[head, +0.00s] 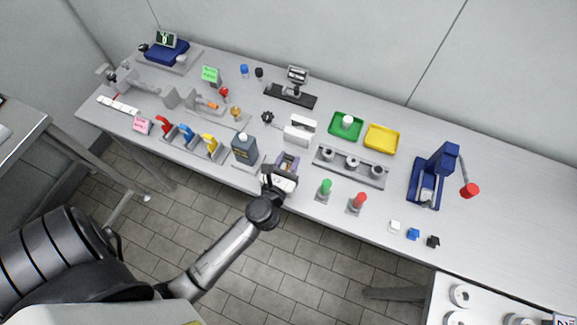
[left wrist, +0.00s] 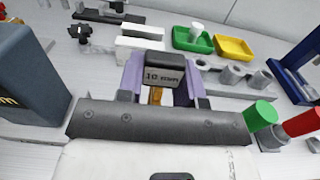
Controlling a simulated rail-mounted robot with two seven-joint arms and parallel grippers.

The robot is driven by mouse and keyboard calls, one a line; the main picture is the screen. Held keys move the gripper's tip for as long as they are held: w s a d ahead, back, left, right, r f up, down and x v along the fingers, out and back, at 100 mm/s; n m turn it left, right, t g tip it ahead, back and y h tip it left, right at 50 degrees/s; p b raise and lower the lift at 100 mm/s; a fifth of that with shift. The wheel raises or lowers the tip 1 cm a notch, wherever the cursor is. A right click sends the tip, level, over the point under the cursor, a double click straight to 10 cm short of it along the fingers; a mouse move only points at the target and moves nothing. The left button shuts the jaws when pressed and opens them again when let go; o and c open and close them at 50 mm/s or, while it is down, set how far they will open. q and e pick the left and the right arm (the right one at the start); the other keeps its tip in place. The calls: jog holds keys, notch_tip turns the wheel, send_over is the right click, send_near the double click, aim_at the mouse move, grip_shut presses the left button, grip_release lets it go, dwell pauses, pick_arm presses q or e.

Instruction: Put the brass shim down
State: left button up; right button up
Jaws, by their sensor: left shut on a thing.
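My left gripper (head: 287,164) is over the front edge of the bench, left of the green and red capped posts. Its purple fingers (left wrist: 158,80) show in the left wrist view, shut with a narrow brass-coloured piece between them, the brass shim (left wrist: 155,96). Only a small strip of the shim shows; the gripper body hides the rest. My right gripper is not in view.
A dark grey canister (head: 244,148) stands close left of the gripper. A grey holder with several cylinders (head: 351,166), a green-capped post (head: 326,187) and a red-capped post (head: 358,202) are to the right. Green (head: 335,129) and yellow (head: 394,143) trays lie behind. Bare bench lies at far right.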

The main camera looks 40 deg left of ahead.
aim_at(289, 166)
pick_arm(q)
jog(key=shift+f+b, duration=0.65)
jog(key=shift+f, duration=0.75)
jog(key=shift+f, duration=0.2)
jog(key=o, duration=0.9)
jog(key=shift+o, duration=0.2)
